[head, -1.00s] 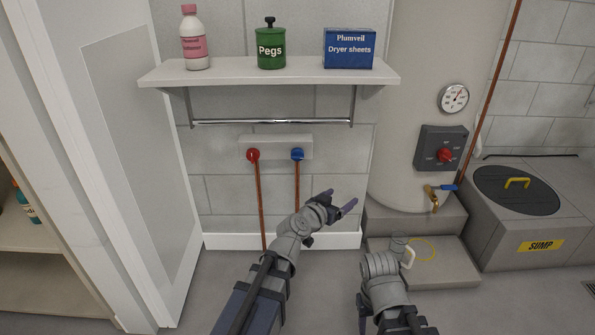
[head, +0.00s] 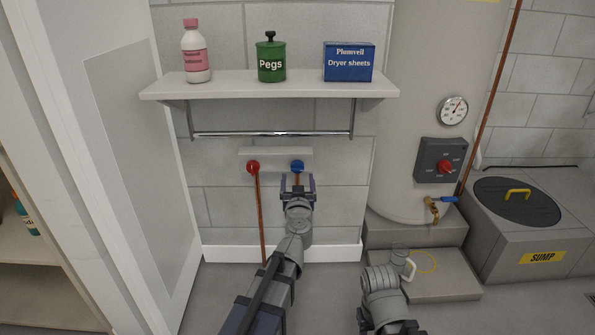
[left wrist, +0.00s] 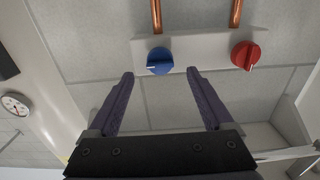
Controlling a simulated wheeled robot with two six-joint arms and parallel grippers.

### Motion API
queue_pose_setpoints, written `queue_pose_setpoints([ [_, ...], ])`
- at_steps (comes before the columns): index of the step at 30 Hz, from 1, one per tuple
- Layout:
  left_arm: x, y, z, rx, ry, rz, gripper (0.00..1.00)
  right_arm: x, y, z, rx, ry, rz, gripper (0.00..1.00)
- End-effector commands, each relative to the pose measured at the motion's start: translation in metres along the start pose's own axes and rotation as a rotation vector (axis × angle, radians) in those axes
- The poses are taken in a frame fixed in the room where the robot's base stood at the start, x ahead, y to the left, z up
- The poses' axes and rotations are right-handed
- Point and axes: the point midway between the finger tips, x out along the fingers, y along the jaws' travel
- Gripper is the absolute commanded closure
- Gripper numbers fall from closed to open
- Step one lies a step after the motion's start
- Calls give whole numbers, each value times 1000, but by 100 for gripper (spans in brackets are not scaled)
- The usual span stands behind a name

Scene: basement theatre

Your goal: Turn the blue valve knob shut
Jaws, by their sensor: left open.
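The blue valve knob (head: 297,166) sits at the right end of a pale wall plate, above a copper pipe. It also shows in the left wrist view (left wrist: 159,61), with a white pointer mark, ahead of the fingertips and between their lines. My left gripper (head: 298,180) is open just below the knob in the head view; its two fingers show apart and empty in the left wrist view (left wrist: 161,73). No contact with the knob shows. My right arm (head: 383,290) is low at the bottom right, and its fingertips cannot be made out.
A red knob (head: 253,167) is on the same plate (head: 275,153), left of the blue one. A metal rail (head: 270,133) and a shelf (head: 225,87) with a bottle, a green tin and a blue box are above. A tank (head: 405,190) stands right.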

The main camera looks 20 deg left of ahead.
Motion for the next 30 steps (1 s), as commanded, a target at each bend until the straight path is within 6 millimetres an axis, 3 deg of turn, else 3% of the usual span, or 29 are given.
queue_pose_setpoints([
  [9, 51, 1, 0, 0, 0, 0, 15, 0, 0, 0, 0, 0, 0, 50],
  [20, 57, 0, 0, 0, 0, 1, 16, 0, 0, 0, 0, 0, 0, 50],
  [30, 57, 0, 0, 0, 0, 1, 55, 0, 0, 0, 0, 0, 0, 50],
])
